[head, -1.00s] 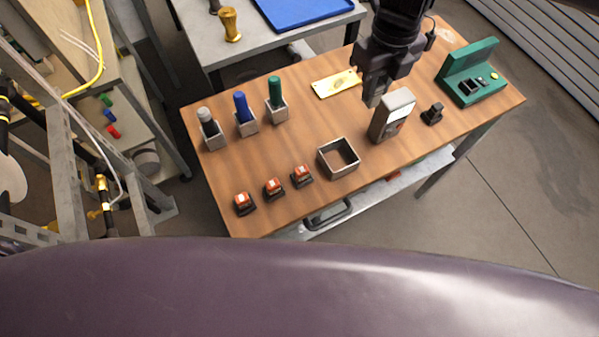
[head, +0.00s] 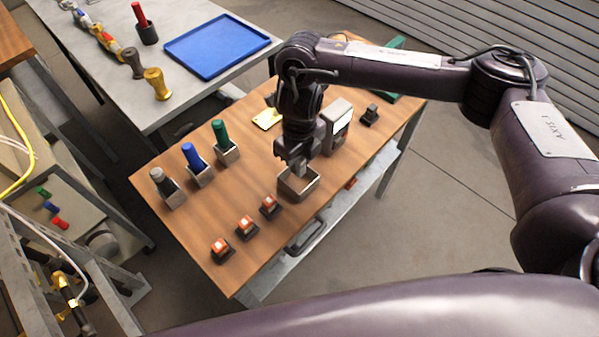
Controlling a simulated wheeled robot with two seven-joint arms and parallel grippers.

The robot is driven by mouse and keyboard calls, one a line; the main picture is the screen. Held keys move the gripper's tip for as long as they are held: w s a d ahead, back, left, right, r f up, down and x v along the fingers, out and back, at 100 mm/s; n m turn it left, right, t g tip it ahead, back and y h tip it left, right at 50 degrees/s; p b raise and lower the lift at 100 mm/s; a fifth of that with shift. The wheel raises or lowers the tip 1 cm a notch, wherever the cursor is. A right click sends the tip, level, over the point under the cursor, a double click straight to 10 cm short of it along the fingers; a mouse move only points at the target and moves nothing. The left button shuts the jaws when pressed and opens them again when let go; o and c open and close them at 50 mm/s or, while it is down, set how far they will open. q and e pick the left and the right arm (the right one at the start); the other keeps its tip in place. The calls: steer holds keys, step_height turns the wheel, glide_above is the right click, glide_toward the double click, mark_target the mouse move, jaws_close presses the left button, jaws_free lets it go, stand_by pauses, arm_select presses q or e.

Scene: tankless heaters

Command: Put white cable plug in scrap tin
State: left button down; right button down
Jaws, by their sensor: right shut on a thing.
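The scrap tin (head: 303,194), a small open square metal box, stands on the wooden table (head: 205,222) near its front edge. My right gripper (head: 298,168) points down directly over the tin's opening, its fingertips at about rim height. It is shut on a small pale piece, seemingly the white cable plug (head: 299,171), which is mostly hidden by the fingers. I cannot tell whether the plug touches the inside of the tin. My left gripper is not in view.
A grey meter (head: 338,122) stands close behind the tin on the right. Several orange-topped switches (head: 246,227) sit left of it. Blue, green and grey handles stand in metal holders (head: 200,172). A black part (head: 370,115) and a partly hidden green fixture lie farther right.

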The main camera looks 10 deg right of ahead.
mark_target(300, 174)
steer(key=shift+f, duration=0.95)
steer(key=shift+f+b, duration=0.4)
steer(key=shift+f, duration=1.55)
steer(key=shift+f, duration=0.1)
steer(key=c, duration=1.3)
jaws_free()
steer(key=shift+o, duration=0.2)
steer(key=shift+r, duration=0.2)
step_height(300, 174, up, 12)
steer(key=shift+f, duration=0.1)
